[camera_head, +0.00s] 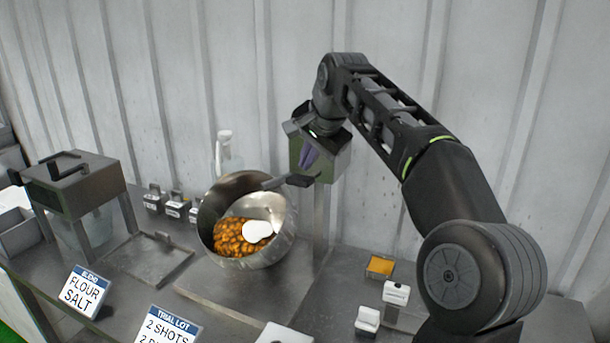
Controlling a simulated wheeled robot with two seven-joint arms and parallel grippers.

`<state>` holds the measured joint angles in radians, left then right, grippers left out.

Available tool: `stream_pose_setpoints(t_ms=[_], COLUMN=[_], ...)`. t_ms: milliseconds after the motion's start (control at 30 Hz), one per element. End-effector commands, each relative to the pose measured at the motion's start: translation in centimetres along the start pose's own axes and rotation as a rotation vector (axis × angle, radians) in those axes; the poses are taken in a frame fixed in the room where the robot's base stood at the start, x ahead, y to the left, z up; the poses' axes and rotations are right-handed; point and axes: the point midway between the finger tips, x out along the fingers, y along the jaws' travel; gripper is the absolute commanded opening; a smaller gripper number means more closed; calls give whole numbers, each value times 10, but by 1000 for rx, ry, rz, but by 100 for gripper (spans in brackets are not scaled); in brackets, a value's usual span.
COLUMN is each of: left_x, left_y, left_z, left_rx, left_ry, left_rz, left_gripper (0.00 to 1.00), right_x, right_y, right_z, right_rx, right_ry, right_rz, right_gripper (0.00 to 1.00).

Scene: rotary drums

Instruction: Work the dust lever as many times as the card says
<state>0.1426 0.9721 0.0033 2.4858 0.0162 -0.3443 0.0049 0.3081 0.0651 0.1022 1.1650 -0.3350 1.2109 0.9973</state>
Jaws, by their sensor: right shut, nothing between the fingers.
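A tilted metal drum (212,212) stands open on the bench and holds orange pieces (238,240) with a white patch (258,232) on them. Behind it to the right, a greenish metal box (335,163) stands on a post, with a dark bar (290,181) reaching over the drum's rim. My right gripper (308,158) is shut and empty at the front of this box; contact with any lever cannot be told. A card (168,326) reads "TRIAL LOT, 2 SHOTS" above a second line starting with 2, cut off by the frame. My left gripper is out of view.
Another card (80,290) reads "FLOUR SALT". A metal hopper box (72,180) stands at the left, and small labelled containers (173,207) line the back. An orange-topped tray (380,267) and small white blocks (396,292) lie at the right. A corrugated wall closes the back.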

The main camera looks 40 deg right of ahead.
Motion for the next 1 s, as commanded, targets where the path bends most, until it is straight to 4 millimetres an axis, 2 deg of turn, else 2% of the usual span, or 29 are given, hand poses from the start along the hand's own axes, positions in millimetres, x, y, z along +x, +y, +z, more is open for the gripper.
stream_pose_setpoints(t_ms=[1000], left_x=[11], left_y=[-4], left_z=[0], left_rx=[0], left_ry=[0], left_rz=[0], left_gripper=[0], right_x=[9], right_y=[7], right_z=[7], right_rx=[0], right_ry=[-1], right_rz=[1], right_gripper=[0])
